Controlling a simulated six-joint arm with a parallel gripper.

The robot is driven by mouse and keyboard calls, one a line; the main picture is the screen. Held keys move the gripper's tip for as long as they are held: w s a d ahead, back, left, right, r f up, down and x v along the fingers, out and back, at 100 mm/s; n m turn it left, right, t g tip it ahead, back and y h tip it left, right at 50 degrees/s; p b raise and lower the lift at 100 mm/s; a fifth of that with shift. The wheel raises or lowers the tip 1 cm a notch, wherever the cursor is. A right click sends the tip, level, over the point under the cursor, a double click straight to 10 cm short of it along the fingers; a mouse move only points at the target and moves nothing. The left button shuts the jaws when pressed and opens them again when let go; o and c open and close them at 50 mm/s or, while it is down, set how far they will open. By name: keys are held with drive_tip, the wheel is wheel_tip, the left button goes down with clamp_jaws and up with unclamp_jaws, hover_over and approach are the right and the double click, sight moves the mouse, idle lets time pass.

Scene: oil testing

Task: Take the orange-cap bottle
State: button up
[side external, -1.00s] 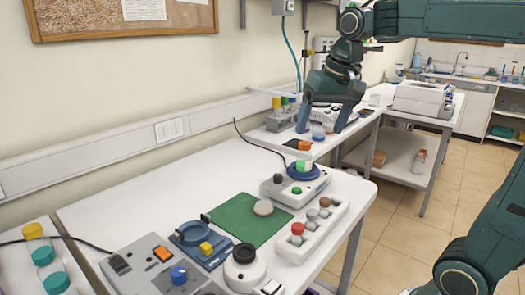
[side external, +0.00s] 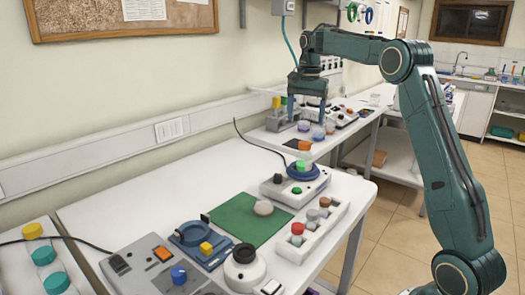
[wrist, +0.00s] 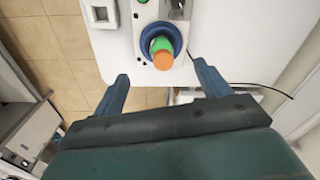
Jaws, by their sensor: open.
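The orange-cap bottle (side external: 304,156) stands upright on the blue round plate (side external: 315,175) of a grey device in the side external view. It has a clear upper body and a green lower part. In the wrist view its orange cap (wrist: 163,61) shows from above, just ahead of the space between the fingertips. My gripper (side external: 306,116) is open and empty, fingers pointing down, and appears above and behind the bottle. In the wrist view my gripper's fingers (wrist: 161,72) are spread left and right of the cap's line, touching nothing. The exact height gap is unclear.
A white rack (side external: 318,226) with several capped vials stands in front right of the device. A green mat (side external: 240,220) with a pale round item lies to its left. Jars and equipment (side external: 318,132) stand on the far bench beneath my gripper. A black cable (side external: 250,143) runs behind.

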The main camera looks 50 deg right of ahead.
sight(306, 143)
drive_tip(key=shift+w+d+f+m, duration=0.2)
drive_tip(key=shift+d+f, duration=0.15)
drive_tip(key=shift+d, duration=0.2)
drive_tip(key=shift+w+d+f+m, duration=0.1)
drive_tip(key=shift+d+f+m, duration=0.15)
drive_tip(key=shift+d, duration=0.25)
drive_tip(key=shift+w+d+f+m, duration=0.15)
drive_tip(key=shift+d+f, duration=0.25)
drive_tip(key=shift+d, duration=0.15)
drive_tip(key=shift+f, duration=0.15)
drive_tip(key=shift+f, duration=4.15)
drive_tip(key=shift+a+f, duration=0.1)
drive_tip(key=shift+f, duration=0.05)
drive_tip(key=shift+w+f, duration=0.15)
drive_tip(key=shift+f, duration=2.3)
drive_tip(key=c, duration=1.2)
drive_tip(key=shift+r, duration=0.15)
